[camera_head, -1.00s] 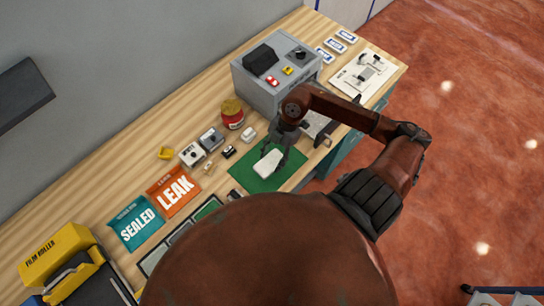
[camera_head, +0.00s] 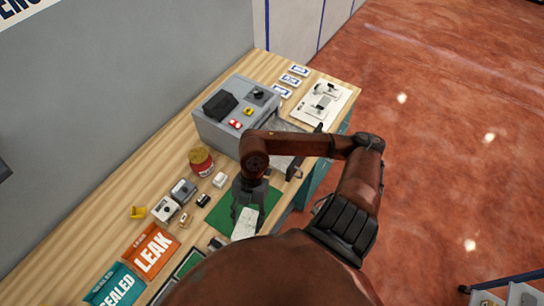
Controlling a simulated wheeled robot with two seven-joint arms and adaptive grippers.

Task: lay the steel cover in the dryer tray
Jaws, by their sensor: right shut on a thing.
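My right gripper (camera_head: 247,198) points down over the green mat (camera_head: 210,219) and is shut on a pale, flat-looking piece (camera_head: 245,224), which seems to be the steel cover. The piece hangs at the fingertips over the mat; its height above it is hard to tell. The dryer looks to be the grey box (camera_head: 212,128) at the back of the bench. Its tray (camera_head: 286,147) is pulled out toward the bench's front edge and partly hidden behind my right arm. My left gripper is not in view.
A red jar (camera_head: 201,163) and several small parts, including a white block (camera_head: 219,180), stand left of the mat.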

